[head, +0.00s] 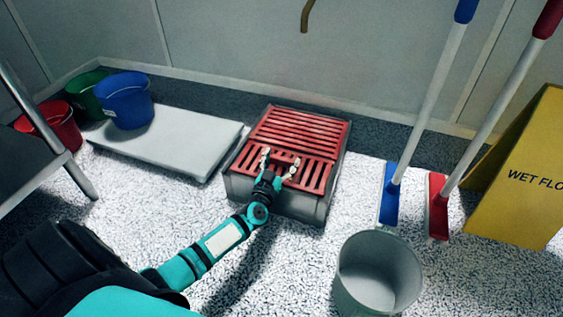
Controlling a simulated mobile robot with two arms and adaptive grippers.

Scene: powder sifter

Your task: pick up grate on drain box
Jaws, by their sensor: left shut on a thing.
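The red slatted grate (300,131) lies on top of the grey drain box (301,207) in the middle of the head view. The grate looks seated in the box's top opening; I cannot see any clear gap under it. My left gripper (279,163) reaches in from the lower left, over the near half of the grate. Its two pale fingers are shut on the grate around a bar near its middle. The fingertips' exact contact is partly hidden by the gripper. My right gripper is not in view.
A pale slab (170,140) with a blue bucket (126,99) lies left of the box; green and red (62,126) buckets stand beside it. A grey bucket (378,272), blue and red mops and a yellow wet-floor sign (518,170) stand right. A wall is behind.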

